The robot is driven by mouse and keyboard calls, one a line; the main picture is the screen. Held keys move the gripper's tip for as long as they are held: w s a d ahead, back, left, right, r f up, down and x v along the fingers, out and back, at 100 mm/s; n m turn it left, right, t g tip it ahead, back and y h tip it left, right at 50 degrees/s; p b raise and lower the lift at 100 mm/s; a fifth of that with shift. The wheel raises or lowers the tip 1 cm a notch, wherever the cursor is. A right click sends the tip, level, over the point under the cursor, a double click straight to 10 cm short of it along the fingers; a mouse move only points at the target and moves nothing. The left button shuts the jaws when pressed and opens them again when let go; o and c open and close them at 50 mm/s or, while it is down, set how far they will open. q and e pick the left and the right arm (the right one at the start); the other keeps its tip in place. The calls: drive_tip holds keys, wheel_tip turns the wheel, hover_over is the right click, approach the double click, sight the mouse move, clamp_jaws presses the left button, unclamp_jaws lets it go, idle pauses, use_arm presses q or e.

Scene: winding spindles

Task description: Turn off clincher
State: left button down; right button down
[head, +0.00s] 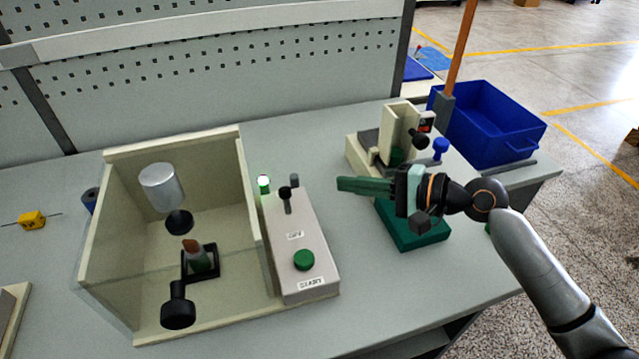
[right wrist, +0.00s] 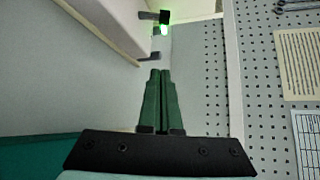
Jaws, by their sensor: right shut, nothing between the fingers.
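The clincher (head: 250,150) stands on the grey table left of centre, an open-topped cream box with a metal cylinder (head: 161,187) inside. Its control box (head: 300,235) on the right side carries a green START button (head: 303,260), an OFF label and a black toggle lever (head: 286,195). A green lamp (head: 263,184) is lit beside the lever; its glow also shows in the right wrist view (right wrist: 163,29). My right gripper (head: 341,185) is shut and empty, right of the control box and apart from it. Its green fingers (right wrist: 160,75) point toward the lever and lamp side. My left gripper is out of view.
A second cream machine (head: 402,130) stands close behind my right gripper, with a dark green block (head: 412,235) below. A blue bin (head: 490,125) sits at the right. A perforated panel (head: 220,50) closes the back. Table space right of the control box is clear.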

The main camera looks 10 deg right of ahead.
sight(302, 202)
drive_tip(key=x, duration=0.9)
drive_tip(key=shift+w+a, duration=0.1)
drive_tip(key=shift+a, duration=0.15)
drive_tip(key=s, duration=0.1)
drive_tip(key=s+r+p, duration=0.1)
drive_tip(key=shift+s+a, duration=0.3)
drive_tip(key=shift+a, duration=0.05)
drive_tip(key=shift+s, duration=0.25)
drive_tip(key=shift+s+a, duration=0.15)
drive_tip(key=shift+s, duration=0.1)
